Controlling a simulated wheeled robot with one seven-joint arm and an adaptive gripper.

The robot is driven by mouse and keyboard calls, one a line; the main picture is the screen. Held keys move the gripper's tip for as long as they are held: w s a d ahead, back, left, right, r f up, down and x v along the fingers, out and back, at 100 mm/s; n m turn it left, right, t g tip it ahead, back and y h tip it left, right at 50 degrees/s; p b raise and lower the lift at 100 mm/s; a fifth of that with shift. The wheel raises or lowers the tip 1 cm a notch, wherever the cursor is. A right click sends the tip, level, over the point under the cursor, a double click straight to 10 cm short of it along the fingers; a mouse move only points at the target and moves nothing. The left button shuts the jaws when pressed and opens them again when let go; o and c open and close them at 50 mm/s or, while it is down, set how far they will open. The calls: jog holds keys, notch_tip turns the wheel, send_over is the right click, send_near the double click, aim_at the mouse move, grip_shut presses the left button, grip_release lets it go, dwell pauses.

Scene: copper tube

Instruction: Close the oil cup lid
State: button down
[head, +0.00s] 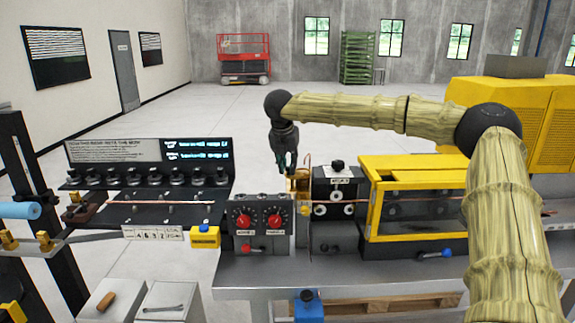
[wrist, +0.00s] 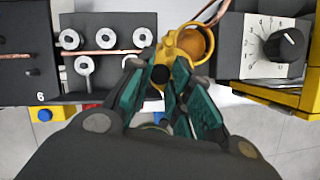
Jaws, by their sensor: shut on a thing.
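The brass oil cup (head: 299,183) stands on the machine bench in the head view, just right of the control box with red knobs. In the wrist view the round oil cup (wrist: 196,44) shows from above with an orange-brown inside. Its yellow lid (wrist: 165,50) is at the cup's left side, and the cup's top looks uncovered. My gripper (wrist: 160,77) has its teal fingers closed around a dark round part at the lid's edge, seemingly its knob. In the head view my gripper (head: 287,163) points down beside the cup; the fingers partly hide the contact.
A control box (head: 258,220) with red knobs stands left of the cup. A black roller unit (head: 336,195) and a yellow-framed enclosure (head: 415,165) stand to the right. A copper tube (wrist: 208,17) passes close to the cup. Rollers (wrist: 107,38) are at upper left in the wrist view.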

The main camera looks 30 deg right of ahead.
aim_at(299, 172)
jog(key=shift+d, duration=0.1)
jog(key=n, duration=0.2)
jog(key=s+d+n+t+y, duration=0.1)
jog(key=shift+d+r+n, duration=0.1)
jog(key=shift+n, duration=0.3)
jog(key=n, duration=0.1)
jog(key=d+n+y+p, duration=0.1)
jog(key=n, duration=0.1)
jog(key=d+n, duration=0.1)
jog(key=shift+s+r+n+t+y, duration=0.15)
jog(key=shift+s+n+t+y, duration=0.15)
jog(key=shift+s+y, duration=0.1)
jog(key=n, duration=0.1)
jog(key=d+n+y+p, duration=0.1)
jog(key=n, duration=0.1)
jog(key=n+p, duration=0.1)
jog(key=shift+w+d+y, duration=0.1)
jog(key=shift+d+y, duration=0.2)
jog(key=shift+d, duration=0.05)
jog(key=n, duration=0.1)
jog(key=d+n+y, duration=0.1)
jog(key=n, duration=0.1)
jog(key=shift+w+d+n+g+p, duration=0.2)
jog(key=shift+w+n+g+p, duration=0.1)
jog(key=shift+n+g+p, duration=0.1)
jog(key=shift+n, duration=0.3)
jog(key=shift+y, duration=0.3)
jog(key=c, duration=1.3)
grip_release()
jog(key=shift+w, duration=0.1)
